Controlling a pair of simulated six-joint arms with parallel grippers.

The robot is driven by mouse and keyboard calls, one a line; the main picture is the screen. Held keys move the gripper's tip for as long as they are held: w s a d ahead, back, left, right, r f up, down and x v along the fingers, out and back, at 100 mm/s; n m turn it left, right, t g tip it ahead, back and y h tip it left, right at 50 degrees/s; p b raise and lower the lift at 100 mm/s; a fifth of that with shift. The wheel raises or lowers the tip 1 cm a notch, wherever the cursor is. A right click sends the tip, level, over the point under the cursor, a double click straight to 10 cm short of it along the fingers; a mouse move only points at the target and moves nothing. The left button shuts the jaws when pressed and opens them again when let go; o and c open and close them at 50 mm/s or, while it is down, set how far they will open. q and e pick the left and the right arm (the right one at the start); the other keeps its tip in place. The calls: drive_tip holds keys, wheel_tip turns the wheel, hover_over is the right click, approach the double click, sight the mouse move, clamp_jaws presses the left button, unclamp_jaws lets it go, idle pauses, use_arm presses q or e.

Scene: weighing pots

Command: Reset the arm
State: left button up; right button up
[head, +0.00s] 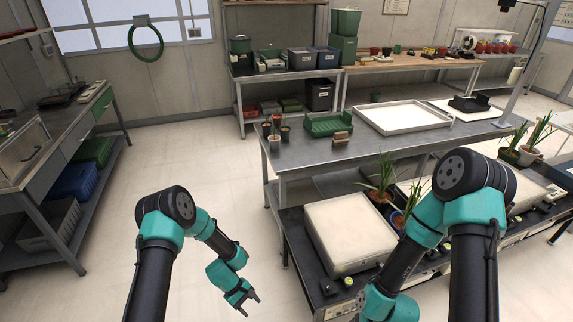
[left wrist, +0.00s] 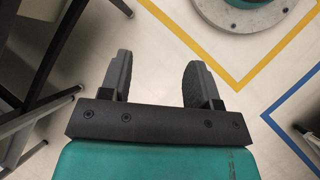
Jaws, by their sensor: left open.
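My left gripper (head: 244,301) hangs over the open floor, left of the dark bench, pointing down. In the left wrist view my left gripper (left wrist: 157,80) has its two dark fingers well apart, with only floor between them. It is open and empty. My right arm stands at the right of the head view, bent down in front of the bench. Its gripper is hidden or out of the picture.
A white-topped scale (head: 350,232) sits on the dark bench, right of my left gripper. Potted plants (head: 380,190) stand behind it, close to my right arm. A grey table (head: 300,160) holds small pots and a green crate (head: 328,124). Floor (head: 200,150) at left is clear.

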use_arm(q)
drive_tip(key=s+a+r+m+t+y, duration=0.2)
drive_tip(key=s+a+r+m+t, duration=0.2)
drive_tip(key=s+a+r+m, duration=0.3)
drive_tip(key=s+a+r, duration=0.1)
drive_tip(key=s+r, duration=0.4)
drive_tip(key=s, duration=0.2)
drive_tip(key=shift+s+a+y, duration=0.2)
drive_tip(key=shift+a+y, duration=0.15)
drive_tip(key=shift+y, duration=0.05)
drive_tip(key=shift+c, duration=0.2)
